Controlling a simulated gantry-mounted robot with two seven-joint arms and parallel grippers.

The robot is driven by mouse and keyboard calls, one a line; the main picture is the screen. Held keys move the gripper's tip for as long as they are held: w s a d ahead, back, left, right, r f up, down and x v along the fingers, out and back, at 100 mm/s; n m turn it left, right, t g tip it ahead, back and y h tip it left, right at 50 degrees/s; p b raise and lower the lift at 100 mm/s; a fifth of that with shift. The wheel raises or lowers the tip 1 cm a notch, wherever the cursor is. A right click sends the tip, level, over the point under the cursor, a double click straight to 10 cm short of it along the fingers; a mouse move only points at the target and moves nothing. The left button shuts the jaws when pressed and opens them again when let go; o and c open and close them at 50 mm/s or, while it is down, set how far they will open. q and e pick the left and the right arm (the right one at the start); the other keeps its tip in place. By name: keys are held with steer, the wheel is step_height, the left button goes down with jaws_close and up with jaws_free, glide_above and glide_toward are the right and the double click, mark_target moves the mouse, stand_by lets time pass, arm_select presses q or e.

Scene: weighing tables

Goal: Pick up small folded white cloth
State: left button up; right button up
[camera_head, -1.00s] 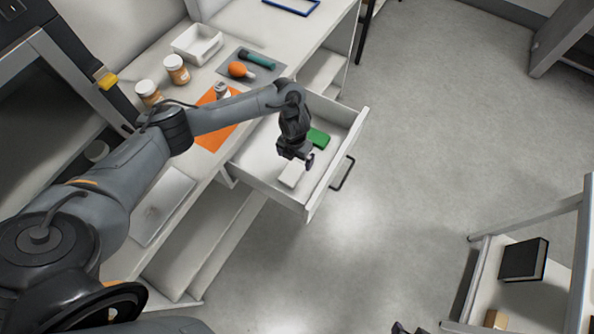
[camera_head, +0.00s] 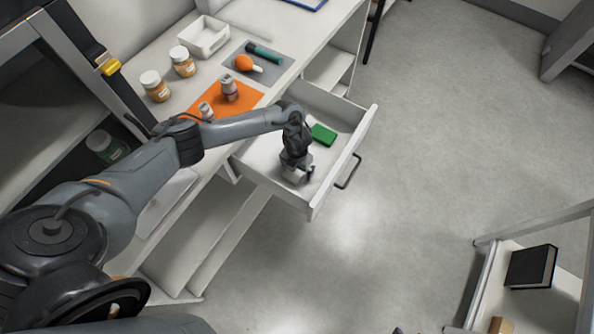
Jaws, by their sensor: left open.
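The small folded white cloth (camera_head: 291,175) lies on the floor of the open white drawer (camera_head: 268,163), near its front left part. My left gripper (camera_head: 302,174) points down into the drawer right at the cloth, with its fingers open. The gripper covers much of the cloth, so I cannot tell whether the fingers touch it. My right gripper cannot be made out in this view.
A green folded cloth (camera_head: 323,134) lies in the drawer behind the gripper. The drawer walls stand close around, with a dark handle (camera_head: 348,171) in front. Above, the counter holds an orange mat (camera_head: 243,103), jars (camera_head: 182,61) and a white tray (camera_head: 204,36).

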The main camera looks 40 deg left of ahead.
mark_target(297, 170)
arm_select(q)
steer(key=c, duration=1.2)
steer(key=shift+r+p, duration=1.2)
steer(key=shift+r, duration=3.8)
